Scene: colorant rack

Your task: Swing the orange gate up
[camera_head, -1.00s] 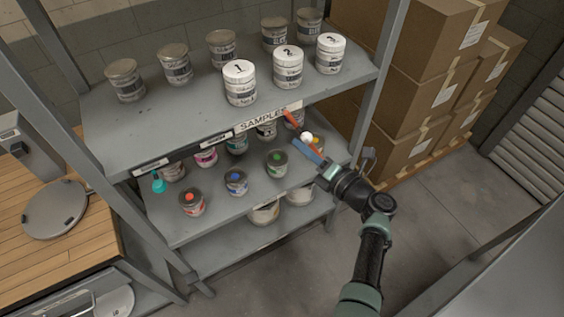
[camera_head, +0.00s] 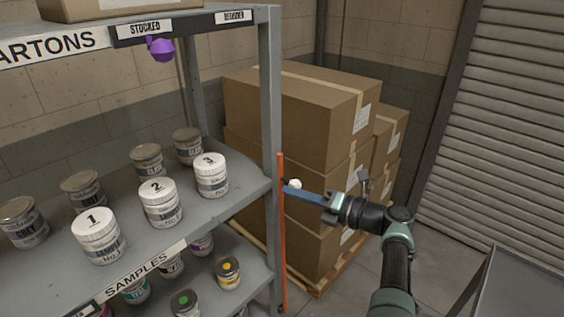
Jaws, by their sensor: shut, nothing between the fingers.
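The orange gate (camera_head: 281,235) shows as a long thin bar standing upright along the right front post of the rack. A small white ball (camera_head: 295,184) sits just right of the bar, close to its upper part. My gripper (camera_head: 287,189) reaches in from the right with its blue fingers shut and empty. The fingertips are at the bar, just below the white ball; whether they touch it I cannot tell. The lower end of the bar runs down to near the bottom edge of the view.
The rack's upper shelf (camera_head: 215,215) holds grey cans and white numbered jars (camera_head: 159,202). Cans, one with a yellow dot (camera_head: 228,272), stand on the shelf below. Stacked cartons (camera_head: 300,115) are close behind my gripper. A purple object (camera_head: 161,49) hangs under the top shelf. Floor shows at right.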

